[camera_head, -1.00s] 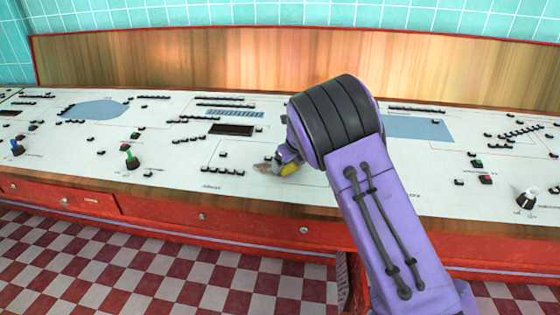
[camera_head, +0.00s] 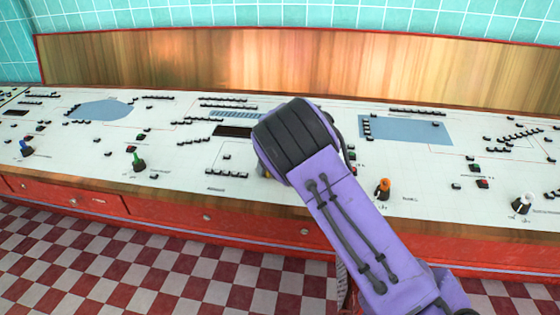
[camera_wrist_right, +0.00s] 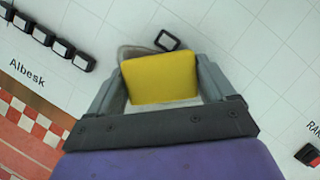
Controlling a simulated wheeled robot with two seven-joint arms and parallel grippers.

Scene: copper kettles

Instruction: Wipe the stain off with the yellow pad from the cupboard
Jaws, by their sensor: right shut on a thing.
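The yellow pad (camera_wrist_right: 160,80) is between the two grey fingers of my right gripper (camera_wrist_right: 161,68) in the right wrist view. The gripper is shut on it, with the pad over the white panel top; I cannot tell whether it touches. In the head view my purple right arm hides most of this gripper and the pad. No brown stain shows clearly now; its former spot is behind the arm in the head view. A faint curved grey-brown mark shows beside the pad in the wrist view. My left gripper is not in view.
The white control panel (camera_head: 60,165) carries rows of black buttons and several levers: blue (camera_head: 25,148), green (camera_head: 137,160), orange (camera_head: 384,188) and white (camera_head: 522,203). A wooden backboard (camera_head: 150,60) stands behind. Red drawers (camera_head: 165,206) run along the front above a checkered floor (camera_head: 110,262).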

